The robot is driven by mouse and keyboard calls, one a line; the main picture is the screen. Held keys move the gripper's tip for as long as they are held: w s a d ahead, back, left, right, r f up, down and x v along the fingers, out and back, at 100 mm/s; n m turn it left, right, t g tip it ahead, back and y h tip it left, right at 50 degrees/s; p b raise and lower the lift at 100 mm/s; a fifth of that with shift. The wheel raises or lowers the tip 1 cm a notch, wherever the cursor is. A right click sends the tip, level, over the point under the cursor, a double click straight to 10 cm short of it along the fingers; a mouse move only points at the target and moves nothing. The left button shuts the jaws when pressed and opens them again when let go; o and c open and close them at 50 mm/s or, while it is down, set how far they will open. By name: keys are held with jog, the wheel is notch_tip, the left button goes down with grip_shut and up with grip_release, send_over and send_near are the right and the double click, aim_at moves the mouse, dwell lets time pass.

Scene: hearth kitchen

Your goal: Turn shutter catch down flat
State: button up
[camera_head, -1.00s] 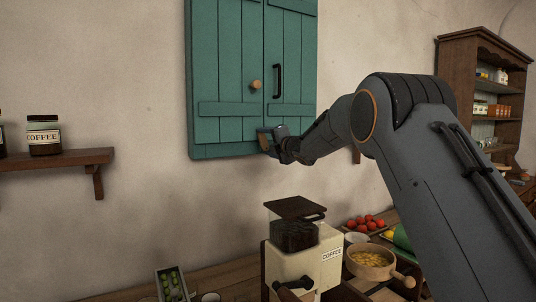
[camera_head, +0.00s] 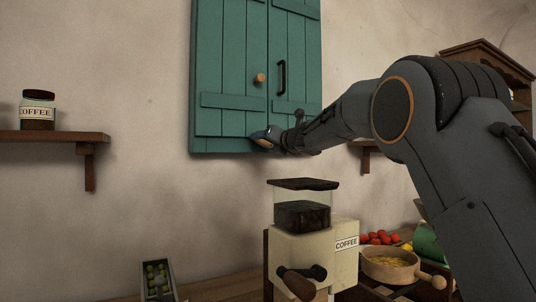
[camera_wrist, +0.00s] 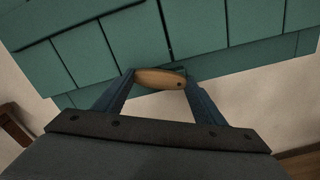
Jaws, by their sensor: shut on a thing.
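The teal plank shutter (camera_head: 232,75) hangs closed on the wall, with a round wooden knob (camera_head: 260,78) and a dark upright handle (camera_head: 281,78). The shutter catch (camera_wrist: 160,79) is a small tan wooden piece at the shutter's lower edge. My gripper (camera_head: 266,137) is at that edge. In the wrist view my gripper's (camera_wrist: 160,83) two blue-grey fingers are shut on the catch, one at each end. The catch lies nearly level across the wrist picture. In the head view the fingers hide most of it, so its angle there is hard to tell.
Below stands a cream coffee grinder (camera_head: 316,245) with a dark top. A pan of yellow food (camera_head: 389,265), red tomatoes (camera_head: 380,237) and a tray of green items (camera_head: 157,280) are on the counter. A wall shelf (camera_head: 45,142) holds a coffee jar (camera_head: 37,110).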

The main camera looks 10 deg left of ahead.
jog(key=n+b, duration=0.2)
jog(key=f+n+b, duration=0.1)
jog(key=n+b, duration=0.1)
jog(key=b, duration=0.1)
jog(key=shift+a+f+n, duration=0.15)
jog(key=shift+n, duration=0.15)
dwell(0.4)
jog(key=o, duration=1.5)
jog(key=shift+s, duration=0.1)
jog(key=b+v, duration=0.2)
jog(key=v, duration=0.5)
jog(key=shift+s+d+b, duration=0.25)
jog(key=shift+s+b, duration=0.05)
jog(key=shift+b, duration=0.05)
